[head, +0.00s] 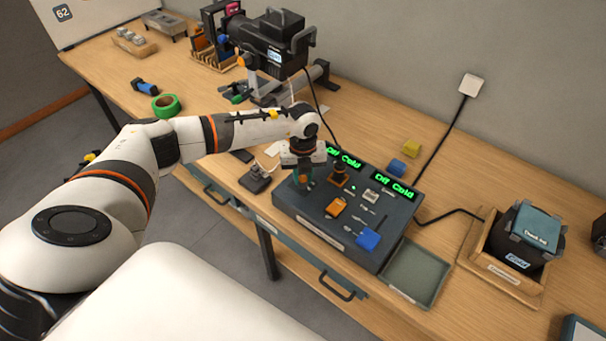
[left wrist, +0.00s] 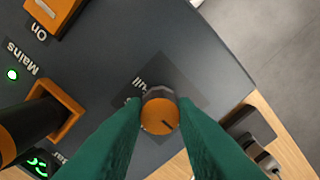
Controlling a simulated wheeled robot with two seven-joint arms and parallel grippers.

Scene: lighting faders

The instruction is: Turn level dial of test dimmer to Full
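The test dimmer (head: 318,231) is a dark grey box on the wooden bench, with two green displays. The right display (head: 393,186) reads "Off Cold"; the left one (head: 345,158) is partly covered by my arm and seems to read the same. In the left wrist view the level dial (left wrist: 160,115) is a round knob with an orange top and a dark mark pointing lower right. A partly hidden label (left wrist: 142,82) ending in "ull" is beside it. My left gripper (head: 303,183) has its green fingers (left wrist: 160,108) against both sides of the dial, with no clear gap.
The left wrist view shows a black-and-orange handle (left wrist: 45,125), an orange switch (left wrist: 55,15) by "On", and a lit green lamp (left wrist: 12,75) by "Mains". A grey-green tray (head: 418,273) and a wooden box (head: 505,280) stand right of the dimmer; a stage light (head: 275,45) stands behind.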

